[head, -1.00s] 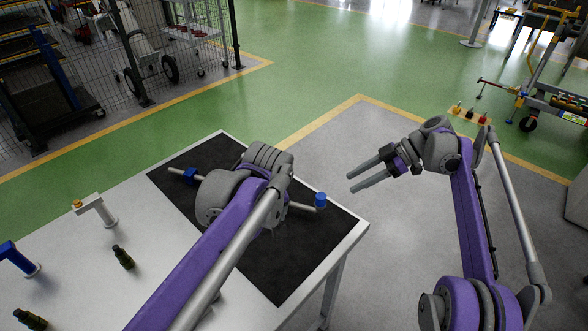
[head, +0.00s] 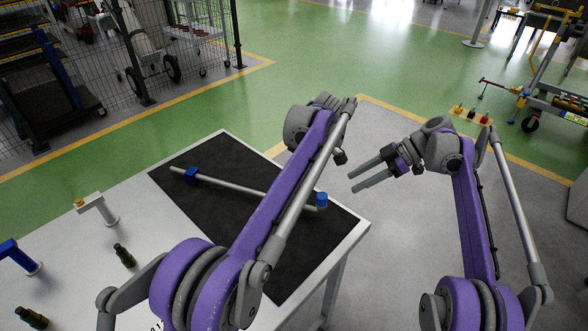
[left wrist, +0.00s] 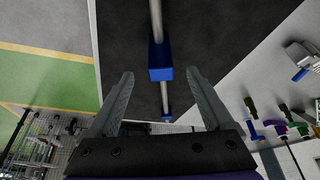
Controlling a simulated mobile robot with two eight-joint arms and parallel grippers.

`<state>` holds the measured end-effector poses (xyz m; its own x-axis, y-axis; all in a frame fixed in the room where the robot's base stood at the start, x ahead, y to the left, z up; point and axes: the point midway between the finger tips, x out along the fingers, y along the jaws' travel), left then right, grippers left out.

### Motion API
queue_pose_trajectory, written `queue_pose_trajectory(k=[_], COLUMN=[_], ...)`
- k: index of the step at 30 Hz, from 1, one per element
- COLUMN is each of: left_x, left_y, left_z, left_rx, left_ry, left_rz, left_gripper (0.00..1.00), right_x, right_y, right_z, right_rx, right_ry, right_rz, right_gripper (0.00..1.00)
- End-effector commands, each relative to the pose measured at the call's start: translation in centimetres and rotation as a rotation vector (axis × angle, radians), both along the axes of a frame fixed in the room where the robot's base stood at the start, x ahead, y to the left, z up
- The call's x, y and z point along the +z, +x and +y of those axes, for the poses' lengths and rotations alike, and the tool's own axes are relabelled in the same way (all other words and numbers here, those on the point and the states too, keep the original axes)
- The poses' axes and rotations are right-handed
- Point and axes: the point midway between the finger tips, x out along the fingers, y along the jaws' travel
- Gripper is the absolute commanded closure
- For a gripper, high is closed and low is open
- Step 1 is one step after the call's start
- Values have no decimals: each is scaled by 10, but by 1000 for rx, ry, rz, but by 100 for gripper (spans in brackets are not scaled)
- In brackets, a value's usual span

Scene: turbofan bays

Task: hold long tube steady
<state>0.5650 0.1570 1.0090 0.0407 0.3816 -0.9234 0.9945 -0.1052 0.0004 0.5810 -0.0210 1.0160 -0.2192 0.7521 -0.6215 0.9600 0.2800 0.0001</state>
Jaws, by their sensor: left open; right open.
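My left arm hides part of the mat. My left gripper (left wrist: 159,73) is open and empty. In the left wrist view the tube (left wrist: 157,20) and a blue fitting (left wrist: 160,74) show between the fingers, apparently beyond them. Its fingers do not show in the head view. My right gripper (head: 352,179) is open and empty, beyond the table's right edge.
The white table (head: 60,220) holds a white stand (head: 97,208), a blue stand (head: 18,258) and dark green fittings (head: 124,256) at the left. A wire fence (head: 190,50) stands at the back left. A cart (head: 555,105) is at the far right. Floor is clear behind the table.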

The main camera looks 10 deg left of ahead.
Motion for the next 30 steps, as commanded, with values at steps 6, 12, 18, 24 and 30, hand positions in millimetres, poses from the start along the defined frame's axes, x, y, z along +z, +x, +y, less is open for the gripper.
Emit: queue_pose_trajectory(k=[6, 12, 18, 24, 30], left_x=[-38, -66, -79, -81, -81], left_y=[1, 3, 3, 3, 3], left_z=[16, 27, 33, 34, 33], left_rx=[0, -2, -2, -2, -2], left_ry=[-1, -1, -1, -1, -1], left_rz=[1, 1, 0, 0, 0], left_gripper=[15, 15, 15, 15, 33], right_x=[0, 0, 0, 0, 0], right_y=[0, 0, 0, 0, 0], right_z=[0, 0, 0, 0, 0], right_rx=[0, 0, 0, 0, 0], right_ry=[0, 0, 0, 0, 0], right_rz=[0, 0, 0, 0, 0], right_gripper=[50, 50, 50, 50, 50])
